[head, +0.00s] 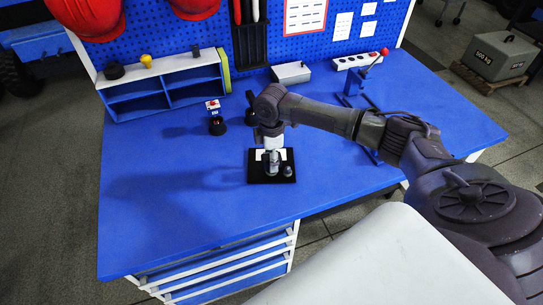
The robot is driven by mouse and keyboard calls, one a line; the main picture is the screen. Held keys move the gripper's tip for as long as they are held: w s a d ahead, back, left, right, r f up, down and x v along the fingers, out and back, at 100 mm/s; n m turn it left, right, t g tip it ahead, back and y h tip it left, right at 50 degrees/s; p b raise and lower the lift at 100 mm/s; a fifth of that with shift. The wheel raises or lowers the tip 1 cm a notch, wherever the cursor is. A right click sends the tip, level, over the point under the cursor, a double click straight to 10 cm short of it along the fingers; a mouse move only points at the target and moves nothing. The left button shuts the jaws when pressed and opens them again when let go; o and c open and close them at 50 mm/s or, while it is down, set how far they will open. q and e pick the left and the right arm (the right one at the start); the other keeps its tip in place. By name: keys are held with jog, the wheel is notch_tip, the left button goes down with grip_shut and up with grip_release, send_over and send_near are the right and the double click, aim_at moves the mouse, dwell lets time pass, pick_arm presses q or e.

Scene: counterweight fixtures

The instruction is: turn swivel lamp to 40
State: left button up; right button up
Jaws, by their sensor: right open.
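A fixture with a black square base (257,177) and white plates stands near the front middle of the blue table. It appears to be the swivel lamp, but my gripper covers most of its upper part. A small dark knob (288,171) stands at the base's right front corner. My right gripper (271,168) points down over the middle of this base, with its open fingers at the fixture. I cannot tell whether they touch it, and no angle or scale can be read. My left gripper is not in view.
A small black device with a red-and-white top (215,118) stands behind left. A blue stand with a red-knobbed lever (360,85) is at the right, behind my arm. A blue shelf (165,90) and a grey box (291,72) line the back. The table's left front is clear.

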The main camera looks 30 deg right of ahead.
jog(key=c, duration=1.1)
jog(key=m+p, duration=0.3)
jog(key=p, duration=0.2)
jog(key=shift+r, duration=0.2)
jog(key=shift+f+m+p, duration=0.2)
jog(key=shift+m+p, duration=0.15)
jog(key=shift+m, duration=0.15)
jog(key=shift+f, duration=0.1)
jog(key=o, duration=1.1)
